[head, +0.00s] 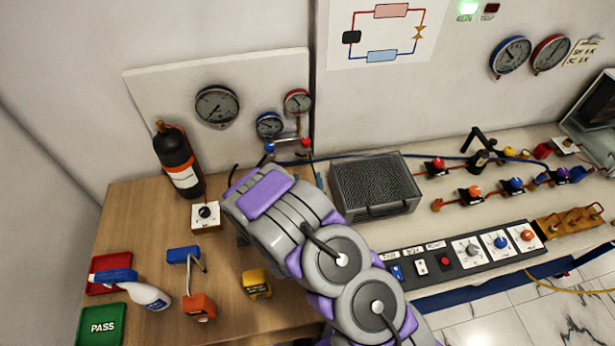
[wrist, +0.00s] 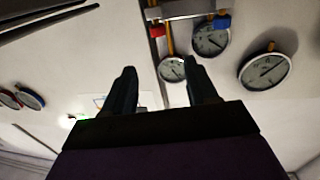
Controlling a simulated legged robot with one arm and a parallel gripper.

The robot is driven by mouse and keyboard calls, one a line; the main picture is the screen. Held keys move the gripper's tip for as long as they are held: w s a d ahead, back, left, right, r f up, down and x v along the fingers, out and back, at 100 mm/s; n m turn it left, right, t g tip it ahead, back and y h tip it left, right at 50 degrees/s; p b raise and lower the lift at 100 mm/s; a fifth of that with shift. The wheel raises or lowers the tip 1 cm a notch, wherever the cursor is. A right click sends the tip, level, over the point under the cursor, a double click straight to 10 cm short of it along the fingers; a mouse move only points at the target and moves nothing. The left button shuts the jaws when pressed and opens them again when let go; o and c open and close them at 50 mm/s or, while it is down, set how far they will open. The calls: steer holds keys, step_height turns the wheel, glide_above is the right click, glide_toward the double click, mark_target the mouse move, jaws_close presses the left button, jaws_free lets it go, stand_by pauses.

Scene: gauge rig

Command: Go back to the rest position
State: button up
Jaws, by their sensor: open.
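My arm, grey and purple, reaches up over the wooden table in the head view. My gripper (wrist: 160,88) shows in the wrist view with its two dark fingers apart and nothing between them. Its fingertips are hidden behind my own arm in the head view. The wrist view looks toward the wall, upside down, with a small gauge (wrist: 172,69) seen between and beyond the fingers. The manifold (head: 286,138) with a blue and a red knob is on the panel just beyond my arm.
On the table are a black bottle (head: 178,160), a spray bottle (head: 135,287), an orange tool (head: 199,306), a yellow meter (head: 257,284) and a green PASS tray (head: 102,325). A mesh box (head: 373,187) stands right of my arm. A switch panel (head: 465,251) lies at the right.

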steer(key=shift+s, duration=0.15)
stand_by(0.5)
steer(key=w+d+m+g+h+b, duration=0.1)
steer(key=w+d+m+g+h, duration=0.1)
steer(key=d+m+g+h, duration=0.15)
steer(key=s+d+r+n+g+b, duration=0.1)
steer(key=s+d+r+g, duration=0.2)
steer(key=s, duration=1)
steer(key=s+d+r+n+g+y+b, duration=0.1)
steer(key=s+d+r+g, duration=0.3)
steer(key=s+r+g, duration=0.4)
steer(key=s+d+r+n+g+y+b, duration=0.1)
steer(key=s+d+r+g+b, duration=0.2)
steer(key=s, duration=1.6)
step_height(320, 180, up, 2)
steer(key=shift+s+d+r+g, duration=0.25)
steer(key=shift+g, duration=0.9)
